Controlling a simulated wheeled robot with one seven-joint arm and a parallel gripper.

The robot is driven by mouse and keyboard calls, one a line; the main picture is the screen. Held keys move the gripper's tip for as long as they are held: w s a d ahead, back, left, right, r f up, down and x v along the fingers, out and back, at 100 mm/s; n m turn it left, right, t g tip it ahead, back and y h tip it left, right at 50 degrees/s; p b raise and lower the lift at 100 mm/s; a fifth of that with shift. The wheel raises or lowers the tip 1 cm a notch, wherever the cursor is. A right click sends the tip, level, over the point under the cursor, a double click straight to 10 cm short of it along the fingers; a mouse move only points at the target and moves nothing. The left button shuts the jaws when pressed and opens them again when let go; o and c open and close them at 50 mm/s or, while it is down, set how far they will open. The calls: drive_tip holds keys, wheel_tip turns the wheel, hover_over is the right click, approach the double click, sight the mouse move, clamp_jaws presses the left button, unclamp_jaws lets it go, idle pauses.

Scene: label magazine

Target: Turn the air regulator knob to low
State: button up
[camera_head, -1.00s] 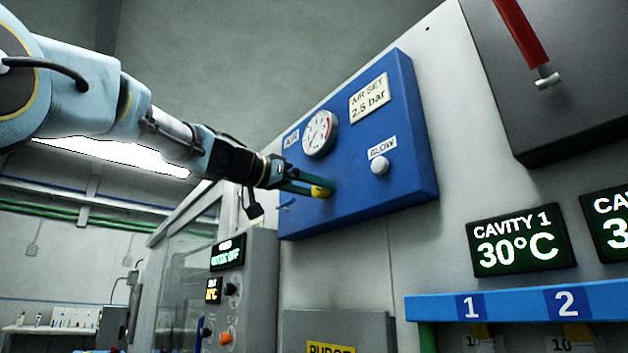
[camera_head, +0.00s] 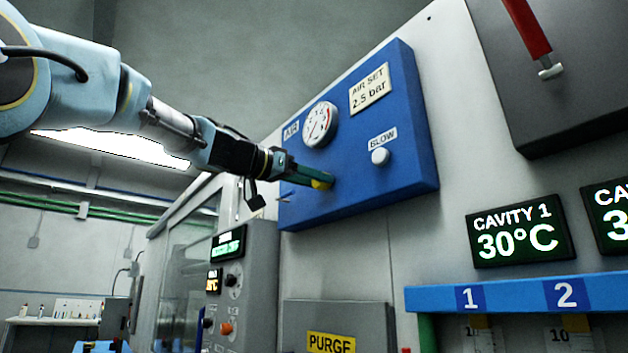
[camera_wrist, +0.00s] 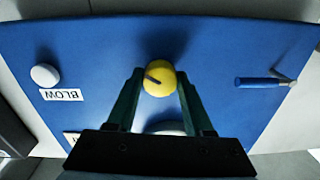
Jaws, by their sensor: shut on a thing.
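The air regulator knob is a round yellow knob (camera_wrist: 160,78) with a dark pointer mark, on the blue air panel (camera_head: 408,130). In the wrist view my gripper (camera_wrist: 160,84) has its two green fingers on either side of the knob, shut on it. In the head view my gripper (camera_head: 322,182) reaches the panel from the left and hides most of the knob (camera_head: 319,185). The round gauge (camera_head: 320,124) sits above the knob, and its needle is too small to read surely. A plate (camera_head: 370,90) reads AIR SET 2.5 bar.
A white BLOW button (camera_head: 380,156) is right of the knob. A small blue lever (camera_wrist: 258,82) sticks out on the panel's other side. A grey PURGE box (camera_head: 335,318) is below. A red handle (camera_head: 524,30) and the CAVITY 1 display (camera_head: 515,231) are farther right.

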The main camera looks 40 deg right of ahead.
clamp_jaws()
drive_tip(key=n, duration=2.3)
drive_tip(key=shift+r+n+g+b, duration=0.15)
drive_tip(key=shift+n+g+b, duration=0.15)
drive_tip(key=shift+n+b, duration=0.1)
idle(0.4)
drive_tip(key=o, duration=1.2)
unclamp_jaws()
